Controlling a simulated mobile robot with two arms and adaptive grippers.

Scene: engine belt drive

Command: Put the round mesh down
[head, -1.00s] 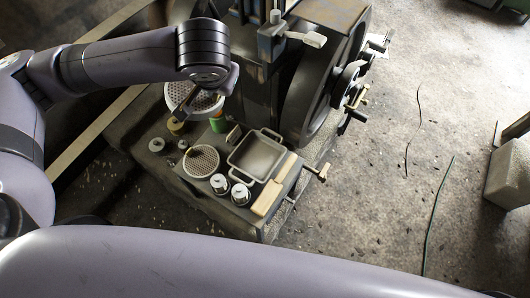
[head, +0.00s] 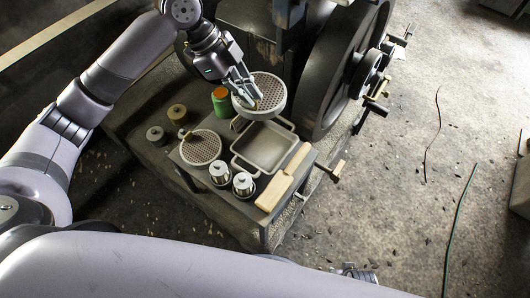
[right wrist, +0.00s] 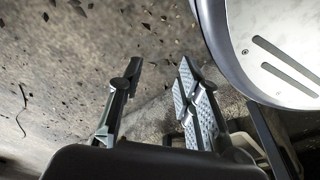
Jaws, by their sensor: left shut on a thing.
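My left gripper (head: 248,96) is shut on the rim of a round mesh (head: 268,93), a light-rimmed sieve with a perforated face. It holds the mesh just behind the square tray (head: 264,147), beside the dark wheel; I cannot tell whether it touches anything below. A second, flatter round mesh (head: 201,149) lies on the small bench, left of the tray. My right gripper (right wrist: 160,82) is open and empty in the right wrist view, with floor behind it.
Two metal jars (head: 231,179) and a wooden block (head: 283,182) stand at the bench front. A green container (head: 221,101) is near the held mesh. A large dark wheel (head: 345,70) stands right behind. Floor at right is mostly clear.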

